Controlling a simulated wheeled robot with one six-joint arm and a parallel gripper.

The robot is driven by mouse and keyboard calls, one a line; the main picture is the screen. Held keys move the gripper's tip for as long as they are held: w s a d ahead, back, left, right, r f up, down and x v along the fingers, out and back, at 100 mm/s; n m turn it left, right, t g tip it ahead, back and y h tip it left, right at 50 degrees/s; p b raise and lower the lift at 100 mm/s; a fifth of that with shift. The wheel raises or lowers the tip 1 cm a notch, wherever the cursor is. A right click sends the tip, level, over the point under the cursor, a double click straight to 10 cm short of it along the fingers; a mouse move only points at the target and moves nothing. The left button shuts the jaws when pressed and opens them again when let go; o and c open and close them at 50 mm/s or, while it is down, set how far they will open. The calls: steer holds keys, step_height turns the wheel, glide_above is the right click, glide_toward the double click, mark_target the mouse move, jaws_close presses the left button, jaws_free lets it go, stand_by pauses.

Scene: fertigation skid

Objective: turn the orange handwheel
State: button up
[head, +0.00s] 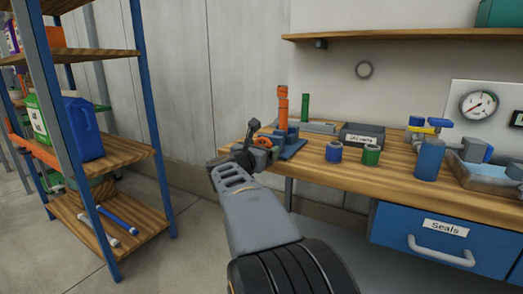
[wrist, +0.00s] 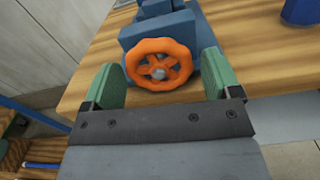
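The orange handwheel (wrist: 159,64) faces the wrist camera on a blue valve body (wrist: 150,30) on the wooden bench. In the head view the handwheel (head: 263,142) is mostly hidden behind my gripper (head: 247,145). In the wrist view my gripper (wrist: 163,78) is open, with one green finger pad to the left of the wheel and the other to its right. The wheel's lower rim lies between the fingers. I cannot tell whether either pad touches it.
On the bench (head: 400,168) stand an orange-topped upright part (head: 282,103), a dark bin (head: 362,135), a blue ring part (head: 333,152) and a green one (head: 371,155). A shelf rack (head: 110,150) stands at left. Blue drawers (head: 400,225) hang below the bench.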

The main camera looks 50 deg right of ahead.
steer(key=c, duration=0.7)
steer(key=n+p, duration=0.1)
steer(key=n, duration=0.3)
steer(key=shift+s+n+p, duration=0.1)
steer(key=shift+n+p, duration=0.25)
steer(key=shift+n, duration=0.05)
steer(key=shift+c, duration=0.2)
steer(key=o, duration=0.9)
steer(key=p+v, duration=0.2)
steer(key=v, duration=1.1)
steer(key=shift+a, duration=0.4)
